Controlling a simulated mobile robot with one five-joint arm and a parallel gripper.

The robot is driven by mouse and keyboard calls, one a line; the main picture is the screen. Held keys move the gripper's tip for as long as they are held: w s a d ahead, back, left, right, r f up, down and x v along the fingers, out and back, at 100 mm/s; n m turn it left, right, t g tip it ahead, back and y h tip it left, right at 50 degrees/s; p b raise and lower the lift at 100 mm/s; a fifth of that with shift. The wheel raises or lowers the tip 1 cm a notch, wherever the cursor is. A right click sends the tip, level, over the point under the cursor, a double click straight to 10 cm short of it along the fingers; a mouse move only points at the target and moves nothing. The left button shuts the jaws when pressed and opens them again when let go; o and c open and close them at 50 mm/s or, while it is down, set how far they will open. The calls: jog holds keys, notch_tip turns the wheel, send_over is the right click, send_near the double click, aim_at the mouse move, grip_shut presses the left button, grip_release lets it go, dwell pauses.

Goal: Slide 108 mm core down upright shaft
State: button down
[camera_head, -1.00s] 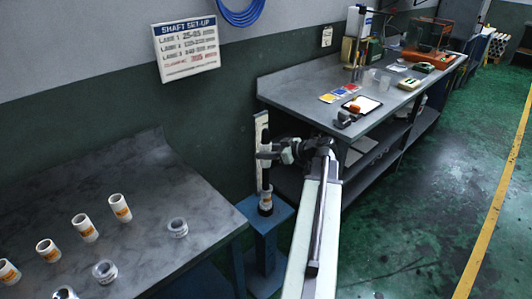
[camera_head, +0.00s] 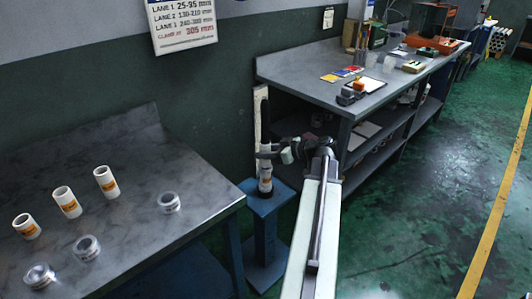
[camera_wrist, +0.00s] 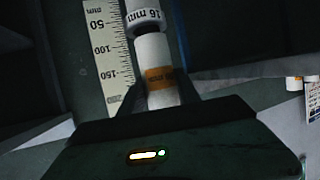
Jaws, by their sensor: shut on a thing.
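My gripper (camera_wrist: 160,95) is shut on a white core with an orange band (camera_wrist: 153,55). The band's lettering is partly hidden, so I cannot read its length. In the wrist view a white ring marked 16 mm (camera_wrist: 143,18) lies in line with the core, with a dark gap between them. In the head view my gripper (camera_head: 268,152) is at the upright black shaft (camera_head: 264,108), whose top rises above the fingers. Pale and orange-banded pieces show on the lower shaft, just above the blue pedestal (camera_head: 266,206). The core appears to be around the shaft.
A millimetre scale (camera_wrist: 107,50) stands beside the shaft. The left bench (camera_head: 130,215) bears several banded white cores (camera_head: 106,182) and clear rings (camera_head: 168,203). The right bench (camera_head: 300,72) is close behind my arm. Green floor at the right is open.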

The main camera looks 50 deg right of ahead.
jog(key=c, duration=0.8)
grip_release()
jog(key=shift+o, duration=0.2)
jog(key=p+v, duration=0.3)
jog(key=v, duration=0.4)
jog(key=shift+s+r, duration=0.15)
jog(key=shift+s, duration=0.2)
jog(key=shift+s, duration=0.1)
